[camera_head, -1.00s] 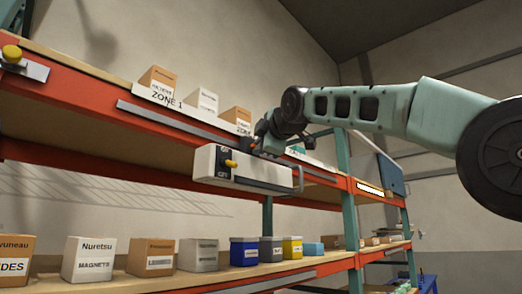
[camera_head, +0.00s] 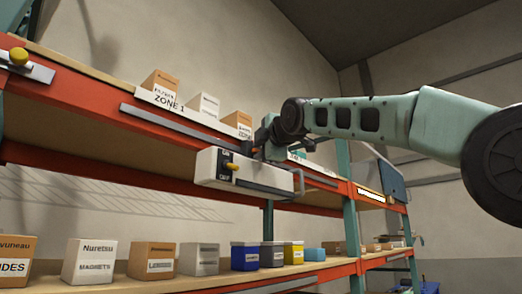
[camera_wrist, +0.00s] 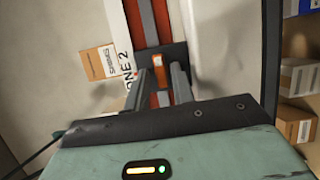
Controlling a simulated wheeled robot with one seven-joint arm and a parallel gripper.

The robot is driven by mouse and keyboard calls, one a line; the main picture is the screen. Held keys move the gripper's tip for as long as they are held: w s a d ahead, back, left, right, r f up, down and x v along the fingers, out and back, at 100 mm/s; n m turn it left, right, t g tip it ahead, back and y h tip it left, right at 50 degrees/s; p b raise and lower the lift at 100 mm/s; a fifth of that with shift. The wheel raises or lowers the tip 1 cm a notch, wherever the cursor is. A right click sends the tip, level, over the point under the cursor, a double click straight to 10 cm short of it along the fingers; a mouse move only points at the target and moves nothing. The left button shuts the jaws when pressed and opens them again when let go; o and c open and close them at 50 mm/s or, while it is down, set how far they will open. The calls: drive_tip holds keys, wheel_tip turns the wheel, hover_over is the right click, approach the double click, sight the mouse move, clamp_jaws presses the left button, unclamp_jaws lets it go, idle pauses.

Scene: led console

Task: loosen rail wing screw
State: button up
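The white LED console (camera_head: 210,162) hangs on the front of the upper shelf's rail. It has a dark switch plate with a yellow lever (camera_head: 232,166) on its left end. A small orange part (camera_head: 254,150), possibly the wing screw, shows just above the console. My gripper (camera_head: 262,148) is close to it, at the console's top edge. In the wrist view, my gripper's two fingers (camera_wrist: 160,78) stand apart. A small orange and white part (camera_wrist: 158,61) on a dark block shows between or just beyond their tips; contact cannot be told.
The orange shelf beam (camera_head: 90,98) carries a grey rail (camera_head: 165,122). Another yellow knob (camera_head: 18,56) sits on a plate at far left. Boxes (camera_head: 158,84) stand above behind a zone label strip; several boxes and bins (camera_head: 244,256) stand on the lower shelf.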

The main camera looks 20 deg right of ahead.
drive_tip(key=shift+o, duration=0.3)
drive_tip(key=shift+f, duration=0.1)
drive_tip(key=shift+s+d, duration=0.1)
drive_tip(key=shift+s, duration=0.25)
drive_tip(key=s+d+b, duration=0.2)
drive_tip(key=s+b, duration=0.3)
drive_tip(key=s, duration=1.1)
drive_tip(key=shift+s, duration=0.3)
drive_tip(key=shift+f, duration=0.1)
